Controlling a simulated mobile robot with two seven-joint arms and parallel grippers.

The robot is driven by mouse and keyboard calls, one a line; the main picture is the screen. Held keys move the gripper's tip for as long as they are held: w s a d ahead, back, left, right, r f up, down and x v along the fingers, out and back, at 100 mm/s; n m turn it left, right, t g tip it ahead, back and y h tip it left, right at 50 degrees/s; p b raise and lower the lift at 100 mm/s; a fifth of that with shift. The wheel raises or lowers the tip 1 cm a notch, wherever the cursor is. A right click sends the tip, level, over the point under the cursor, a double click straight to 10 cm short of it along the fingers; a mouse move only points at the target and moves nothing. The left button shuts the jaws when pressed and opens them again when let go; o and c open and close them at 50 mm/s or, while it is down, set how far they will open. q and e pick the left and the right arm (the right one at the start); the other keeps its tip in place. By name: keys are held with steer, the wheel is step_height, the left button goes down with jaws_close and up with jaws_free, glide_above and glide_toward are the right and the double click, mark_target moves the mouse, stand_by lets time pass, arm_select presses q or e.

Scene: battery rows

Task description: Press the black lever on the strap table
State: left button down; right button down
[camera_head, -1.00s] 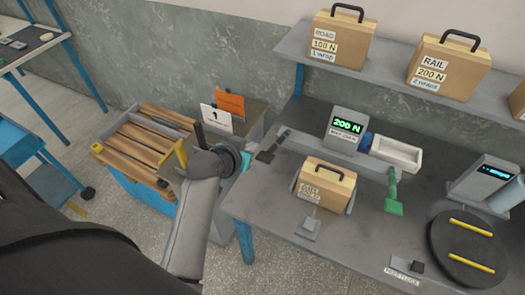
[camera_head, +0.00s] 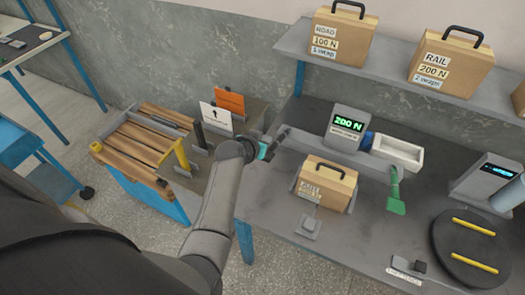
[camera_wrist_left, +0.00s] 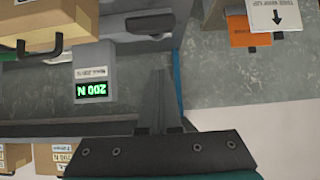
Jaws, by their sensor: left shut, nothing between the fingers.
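My left gripper (camera_head: 287,129) is shut and empty, over the back left part of the grey table (camera_head: 265,205). Its closed fingers also show in the left wrist view (camera_wrist_left: 158,73), apart from the 200 N display unit (camera_wrist_left: 94,88). In the head view that display unit (camera_head: 347,122) stands to their right. A small dark block (camera_head: 420,267) sits by a label plate at the grey table's front. I cannot tell which dark part is the lever. My right gripper is not in view.
A carton (camera_head: 326,184) stands on the table, with a grey footplate (camera_head: 310,228) before it. A green handle (camera_head: 395,192) and a black turntable (camera_head: 468,232) are to the right. A shelf (camera_head: 385,75) carries cartons behind. A yellow upright (camera_head: 182,157) stands at left.

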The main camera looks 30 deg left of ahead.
arm_select(q)
steer(key=shift+s+f, duration=0.4)
steer(key=shift+f, duration=0.45)
steer(key=shift+s+f, duration=0.4)
steer(key=shift+f, duration=0.4)
